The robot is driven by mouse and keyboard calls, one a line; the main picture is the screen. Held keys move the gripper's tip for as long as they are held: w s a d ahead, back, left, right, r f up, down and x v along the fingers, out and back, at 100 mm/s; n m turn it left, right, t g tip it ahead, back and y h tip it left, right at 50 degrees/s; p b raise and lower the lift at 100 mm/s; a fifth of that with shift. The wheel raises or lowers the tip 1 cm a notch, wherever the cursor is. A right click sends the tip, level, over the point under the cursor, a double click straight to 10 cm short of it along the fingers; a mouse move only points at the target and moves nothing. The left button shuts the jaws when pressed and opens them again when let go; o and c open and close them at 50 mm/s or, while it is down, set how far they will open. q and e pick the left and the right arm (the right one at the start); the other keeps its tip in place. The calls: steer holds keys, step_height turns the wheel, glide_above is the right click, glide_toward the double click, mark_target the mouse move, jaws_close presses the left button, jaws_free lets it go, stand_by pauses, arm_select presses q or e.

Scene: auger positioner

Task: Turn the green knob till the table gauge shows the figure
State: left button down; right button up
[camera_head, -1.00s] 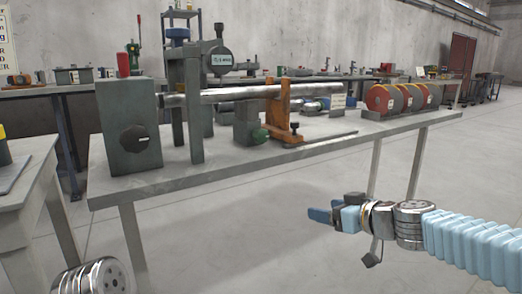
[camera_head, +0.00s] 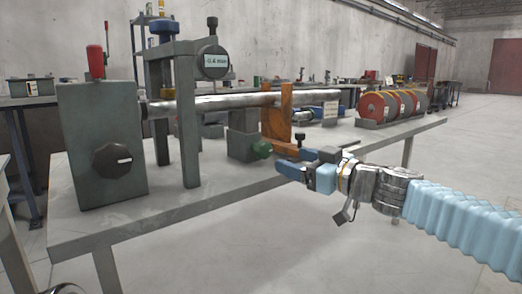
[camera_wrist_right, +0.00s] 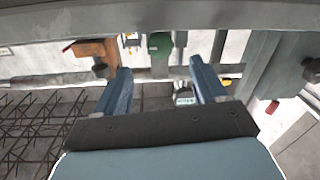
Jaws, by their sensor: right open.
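The green knob (camera_head: 261,150) sits low on the front of a grey-green block (camera_head: 242,130) under the long steel bar (camera_head: 230,103). The round table gauge (camera_head: 212,61) stands on a post above the bar; its small display seems to read -0.4 mm. My right gripper (camera_head: 283,160) is open and empty, its fingers pointing left, just right of the knob and apart from it. In the right wrist view the open fingers (camera_wrist_right: 160,72) have a green part (camera_wrist_right: 160,43) beyond them; I cannot tell knob from block there. My left gripper is out of view.
An orange bracket (camera_head: 277,122) supports the bar close to my right fingers, with a dark small knob (camera_head: 300,139) beside it. A grey box with a black dial (camera_head: 112,160) stands at the left of the workbench (camera_head: 170,215). Red discs (camera_head: 372,106) stand at the right.

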mark_target(268, 152)
steer(key=p+x, duration=0.2)
steer(key=x, duration=0.8)
steer(key=shift+w+a, duration=0.2)
steer(key=shift+w, duration=0.05)
steer(key=shift+c, duration=0.4)
steer(key=c, duration=1)
steer(key=shift+o, duration=0.3)
steer(key=shift+f+m+b, duration=0.3)
steer(key=shift+m+b, duration=0.3)
steer(key=shift+b, duration=0.4)
steer(key=shift+r+m+b, duration=0.1)
steer(key=shift+m+b, duration=0.3)
steer(key=shift+m, duration=0.2)
steer(key=shift+r, duration=0.15)
steer(key=o, duration=1)
